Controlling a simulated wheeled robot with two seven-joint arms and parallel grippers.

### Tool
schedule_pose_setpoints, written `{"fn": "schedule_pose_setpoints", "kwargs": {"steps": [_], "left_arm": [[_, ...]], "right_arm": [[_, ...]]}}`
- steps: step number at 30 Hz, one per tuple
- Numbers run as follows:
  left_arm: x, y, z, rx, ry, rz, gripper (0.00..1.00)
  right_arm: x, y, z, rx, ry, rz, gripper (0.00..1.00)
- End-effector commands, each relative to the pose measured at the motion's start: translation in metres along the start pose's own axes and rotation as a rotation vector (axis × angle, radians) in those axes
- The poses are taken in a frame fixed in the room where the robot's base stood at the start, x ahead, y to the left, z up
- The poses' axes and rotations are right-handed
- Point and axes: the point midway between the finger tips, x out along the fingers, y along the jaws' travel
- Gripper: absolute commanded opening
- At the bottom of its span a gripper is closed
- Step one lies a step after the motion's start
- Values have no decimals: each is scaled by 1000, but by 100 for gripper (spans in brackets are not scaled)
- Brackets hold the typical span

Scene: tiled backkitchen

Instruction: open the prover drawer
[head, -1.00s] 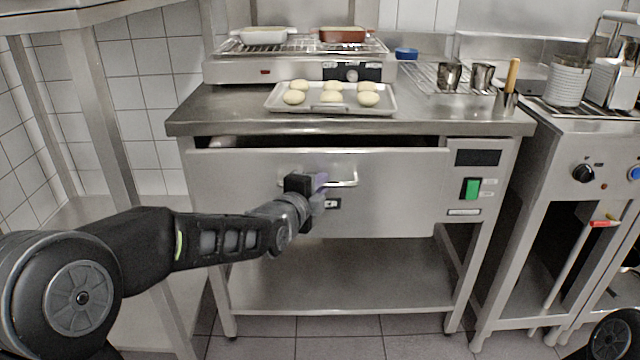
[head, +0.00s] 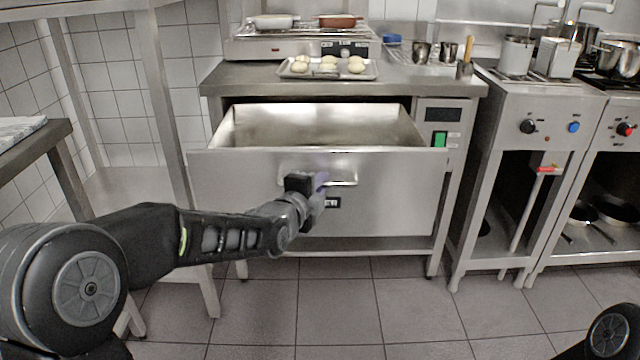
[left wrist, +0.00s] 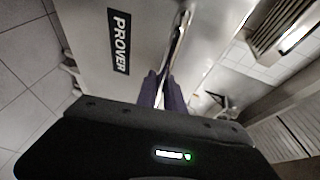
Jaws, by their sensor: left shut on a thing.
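The prover drawer (head: 390,200) is a wide stainless steel drawer under the counter, pulled well out, with its bare metal inside showing from above. Its bar handle (head: 345,181) is at the middle of the front. My left gripper (head: 321,181) is shut on the handle, at its left part. In the left wrist view, the purple fingers (left wrist: 163,92) close at the handle bar (left wrist: 180,35), beside the PROVER label (left wrist: 119,42) on the drawer front. My right gripper is not in view; only a dark round part of me shows at the lower right.
A tray of dough balls (head: 328,70) stands on the counter (head: 240,78) above the drawer. A green switch (head: 440,139) is on the panel right of it. A steel table leg (head: 168,120) stands close left. The tiled floor (head: 390,300) in front is clear.

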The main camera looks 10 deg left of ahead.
Motion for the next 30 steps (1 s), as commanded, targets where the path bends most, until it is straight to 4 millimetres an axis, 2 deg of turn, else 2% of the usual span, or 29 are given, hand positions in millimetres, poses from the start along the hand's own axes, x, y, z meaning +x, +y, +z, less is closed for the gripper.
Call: {"fn": "schedule_pose_setpoints", "kwargs": {"steps": [12,13,21,30], "left_arm": [[0,0,0,0,-1,0,0],[0,0,0,0,-1,0,13],[0,0,0,0,-1,-1,34],[-2,-2,0,-1,0,-2,34]], "right_arm": [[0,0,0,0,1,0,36],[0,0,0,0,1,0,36],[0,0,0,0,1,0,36],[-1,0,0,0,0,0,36]]}}
